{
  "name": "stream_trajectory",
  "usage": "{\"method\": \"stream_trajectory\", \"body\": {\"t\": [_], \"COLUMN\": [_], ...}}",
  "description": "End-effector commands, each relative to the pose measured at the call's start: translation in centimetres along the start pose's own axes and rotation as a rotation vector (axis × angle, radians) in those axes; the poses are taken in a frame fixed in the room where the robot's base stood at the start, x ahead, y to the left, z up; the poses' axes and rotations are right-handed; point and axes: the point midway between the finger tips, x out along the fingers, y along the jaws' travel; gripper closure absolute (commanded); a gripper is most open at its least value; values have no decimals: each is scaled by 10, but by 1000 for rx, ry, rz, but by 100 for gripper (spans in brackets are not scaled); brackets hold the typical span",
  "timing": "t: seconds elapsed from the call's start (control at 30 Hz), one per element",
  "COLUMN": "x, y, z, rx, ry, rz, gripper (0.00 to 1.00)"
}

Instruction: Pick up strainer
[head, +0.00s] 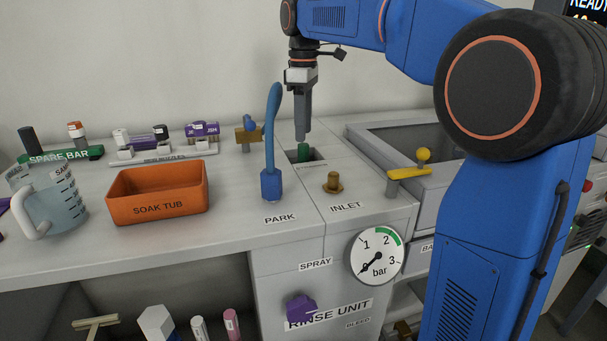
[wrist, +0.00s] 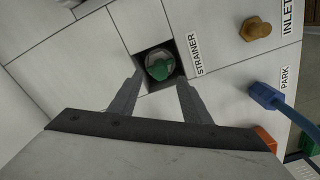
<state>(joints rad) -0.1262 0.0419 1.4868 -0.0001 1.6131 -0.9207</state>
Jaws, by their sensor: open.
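The strainer (wrist: 159,66) is a round piece with a green top, sitting in a square dark recess beside a STRAINER label. In the head view its green part (head: 304,152) shows in the recess in the counter, just below my gripper (head: 303,135). My gripper points down over it. In the wrist view the gripper (wrist: 158,82) is open, with one finger on each side of the recess and nothing held between them. I cannot tell how far the fingertips are above the strainer.
A blue hose wand (head: 271,150) stands at PARK, left of the gripper. A brass inlet fitting (head: 333,183) and a yellow-handled valve (head: 408,176) are in front and to the right. An orange soak tub (head: 157,191) and a measuring jug (head: 50,205) stand further left.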

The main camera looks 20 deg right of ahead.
Motion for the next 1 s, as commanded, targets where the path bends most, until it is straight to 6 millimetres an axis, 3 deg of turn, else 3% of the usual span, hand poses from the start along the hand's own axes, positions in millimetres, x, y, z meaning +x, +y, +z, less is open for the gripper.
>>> {"method": "stream_trajectory", "body": {"t": [0.27,0.6,0.9,1.0], "x": [18,59,62,62], "y": [0,0,0,0], "z": [0,-2,-2,-2], "rx": [0,0,0,0], "ry": [-1,0,0,0], "rz": [-1,0,0,0], "gripper": [56,56,56,80]}}
